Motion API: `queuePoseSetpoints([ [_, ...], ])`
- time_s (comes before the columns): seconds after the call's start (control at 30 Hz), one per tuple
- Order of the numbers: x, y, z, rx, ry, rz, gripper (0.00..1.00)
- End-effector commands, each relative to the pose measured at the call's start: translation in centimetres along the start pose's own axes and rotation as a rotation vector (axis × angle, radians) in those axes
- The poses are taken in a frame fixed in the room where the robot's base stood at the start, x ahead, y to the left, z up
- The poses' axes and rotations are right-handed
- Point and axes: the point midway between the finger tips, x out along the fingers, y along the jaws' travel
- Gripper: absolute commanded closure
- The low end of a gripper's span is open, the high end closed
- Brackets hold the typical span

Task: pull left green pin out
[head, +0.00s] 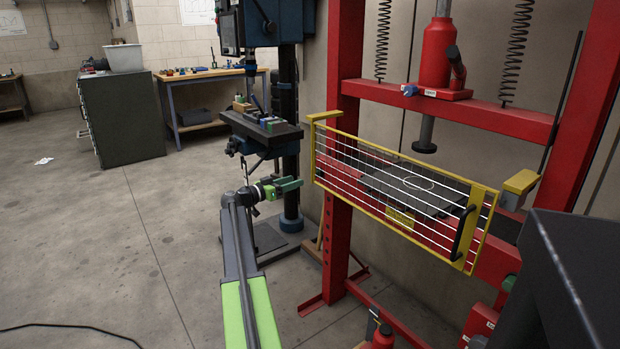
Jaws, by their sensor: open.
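My gripper (290,186) has green fingers and is at the end of my arm, left of the red press frame (335,215). It points right toward the frame's left post, and its jaws are open with nothing seen between them.
A yellow guard (400,158) with white bars covers the press front, with a black handle (463,232) at its right. A drill press (290,120) stands behind my gripper. A grey cabinet (125,118) and workbench (210,75) stand farther back. The floor at left is mostly clear.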

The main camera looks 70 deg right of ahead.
Motion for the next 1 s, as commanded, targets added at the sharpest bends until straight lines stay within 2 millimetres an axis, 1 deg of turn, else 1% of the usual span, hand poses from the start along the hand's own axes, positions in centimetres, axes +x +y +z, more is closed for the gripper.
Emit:
queuePoseSetpoints([
  [0.03, 1.4, -0.1, 0.0, 0.0, -0.001, 0.003, 0.5],
  [0.2, 5.4, -0.1, 0.0, 0.0, -0.001, 0.002, 0.5],
  [0.3, 7.1, -0.1, 0.0, 0.0, -0.001, 0.001, 0.5],
  [0.4, 8.3, -0.1, 0.0, 0.0, -0.001, 0.0, 0.5],
  [0.53, 8.9, -0.1, 0.0, -0.001, -0.001, 0.0, 0.5],
  [0.77, 8.9, -0.1, 0.0, 0.0, -0.001, -0.001, 0.5],
  [0.87, 8.9, -0.1, 0.0, 0.0, -0.001, -0.001, 0.61],
  [1.0, 8.9, -0.1, 0.0, -0.001, -0.001, -0.001, 0.8],
])
